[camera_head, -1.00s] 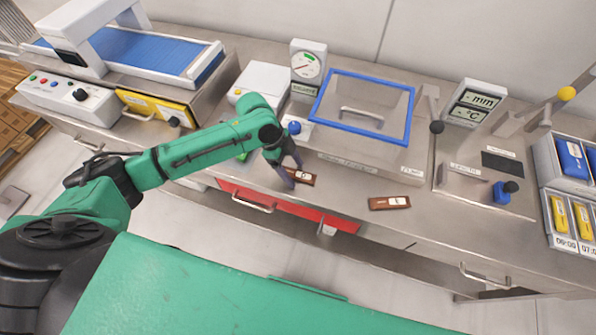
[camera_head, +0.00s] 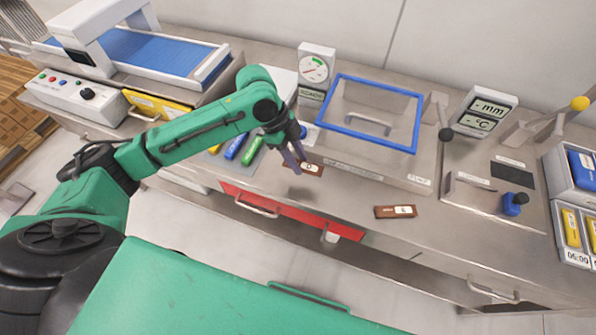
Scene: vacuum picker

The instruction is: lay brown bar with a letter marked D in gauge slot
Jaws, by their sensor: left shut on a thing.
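A brown bar (camera_head: 313,169) with a white label is in my left gripper (camera_head: 299,160), at the front of the steel bench left of centre. The fingers are shut on its left end, and the bar appears slightly above the bench. Its letter is too small to read surely. A second brown bar (camera_head: 395,212) with a white label lies on the bench to the right; its letter is also unclear. A gauge station (camera_head: 470,190) with a small upright plate and a blue clamp (camera_head: 514,203) stands farther right; its slot is not clearly visible. My right gripper is out of view.
A blue-framed lidded box (camera_head: 370,112) stands behind the held bar, with a round dial (camera_head: 315,68) to its left. A mm/°C display (camera_head: 484,111) stands behind the gauge. A red drawer (camera_head: 290,212) sits below the bench edge. The bench front between bar and gauge holds the second bar.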

